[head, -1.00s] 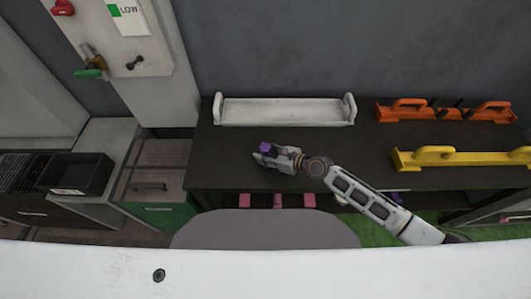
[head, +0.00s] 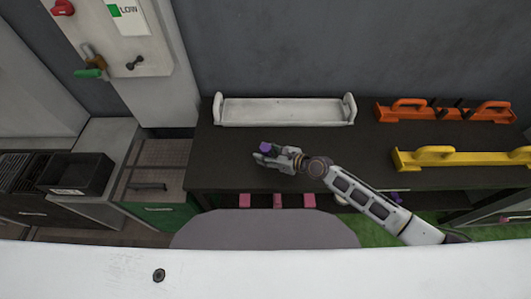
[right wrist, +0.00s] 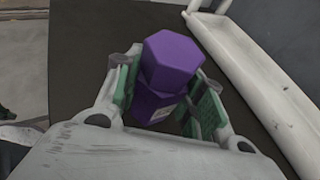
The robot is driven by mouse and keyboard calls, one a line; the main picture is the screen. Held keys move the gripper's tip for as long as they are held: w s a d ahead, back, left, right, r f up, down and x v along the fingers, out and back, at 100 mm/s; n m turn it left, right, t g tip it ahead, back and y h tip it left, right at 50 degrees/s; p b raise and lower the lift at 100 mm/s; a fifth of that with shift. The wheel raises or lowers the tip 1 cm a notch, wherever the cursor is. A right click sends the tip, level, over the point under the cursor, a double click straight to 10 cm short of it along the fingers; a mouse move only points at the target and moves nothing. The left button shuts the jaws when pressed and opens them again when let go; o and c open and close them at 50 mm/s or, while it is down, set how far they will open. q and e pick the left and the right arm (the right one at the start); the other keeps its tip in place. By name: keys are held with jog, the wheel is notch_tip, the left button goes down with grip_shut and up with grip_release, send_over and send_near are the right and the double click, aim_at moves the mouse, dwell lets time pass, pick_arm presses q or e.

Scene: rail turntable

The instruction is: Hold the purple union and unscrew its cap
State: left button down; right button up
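The purple union (right wrist: 157,105) is at the dark workbench, left of its middle, with its hexagonal cap (right wrist: 172,58) at the upper end. In the head view the right gripper (head: 264,155) is over the bench, in front of the white tray. My left gripper is not in view.
The white tray (head: 288,122) with raised end handles lies at the back of the bench (head: 225,172). An orange rack (head: 440,115) and a yellow rack (head: 465,160) stand at the right. A black bin (head: 77,174) sits on the left counter. The bench's left end is clear.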

jog(key=o, duration=0.5)
jog(key=shift+s+d, duration=0.1)
jog(key=shift+d, duration=0.05)
jog(key=shift+v, duration=5.85)
